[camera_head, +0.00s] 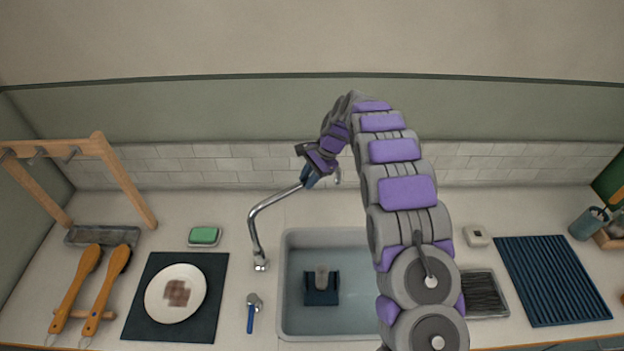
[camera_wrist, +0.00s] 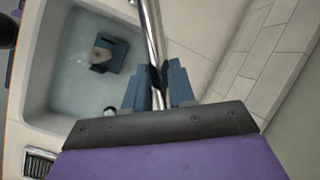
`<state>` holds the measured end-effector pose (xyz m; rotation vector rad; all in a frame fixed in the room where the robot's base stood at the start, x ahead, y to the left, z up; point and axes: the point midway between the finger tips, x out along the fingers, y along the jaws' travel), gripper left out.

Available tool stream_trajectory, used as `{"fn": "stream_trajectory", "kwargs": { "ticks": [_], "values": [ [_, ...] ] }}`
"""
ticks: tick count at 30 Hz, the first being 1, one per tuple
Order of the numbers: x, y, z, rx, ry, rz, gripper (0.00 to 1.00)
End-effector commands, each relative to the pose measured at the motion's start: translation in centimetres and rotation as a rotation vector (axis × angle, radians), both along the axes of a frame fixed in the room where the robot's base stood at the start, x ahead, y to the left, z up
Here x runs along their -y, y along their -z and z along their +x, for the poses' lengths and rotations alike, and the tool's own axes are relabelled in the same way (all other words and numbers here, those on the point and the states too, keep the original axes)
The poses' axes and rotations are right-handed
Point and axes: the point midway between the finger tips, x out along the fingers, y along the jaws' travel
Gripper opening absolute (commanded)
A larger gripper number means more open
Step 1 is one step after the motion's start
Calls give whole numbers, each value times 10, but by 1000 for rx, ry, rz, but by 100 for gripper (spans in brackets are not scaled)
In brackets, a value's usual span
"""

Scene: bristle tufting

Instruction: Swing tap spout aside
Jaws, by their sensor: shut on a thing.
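The tap spout (camera_head: 275,202) is a bent chrome tube that rises from its base (camera_head: 260,263) at the left of the sink and slants up to the right, behind the basin. My gripper (camera_head: 308,180) is at its upper right end. In the wrist view the spout (camera_wrist: 150,35) runs down between the two blue-grey fingers of my gripper (camera_wrist: 159,90), which are shut on it. The grey sink basin (camera_head: 284,300) lies in front and to the right of the tap base. The spout's end is partly hidden by the gripper.
A blue-handled tap lever (camera_head: 252,312) stands left of the basin. A plate (camera_head: 176,293) on a dark mat, a green sponge (camera_head: 204,235) and two wooden brushes (camera_head: 108,290) lie further left. A ribbed blue mat (camera_head: 552,280) lies right.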

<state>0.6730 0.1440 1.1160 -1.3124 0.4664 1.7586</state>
Motion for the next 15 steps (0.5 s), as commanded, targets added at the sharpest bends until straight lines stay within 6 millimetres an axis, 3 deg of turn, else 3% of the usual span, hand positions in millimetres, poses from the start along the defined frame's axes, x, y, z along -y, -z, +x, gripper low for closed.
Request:
{"fn": "stream_trajectory", "kwargs": {
  "ticks": [15],
  "values": [
    [-18, -1, 25, 3, -139, 1, 0]
  ]
}}
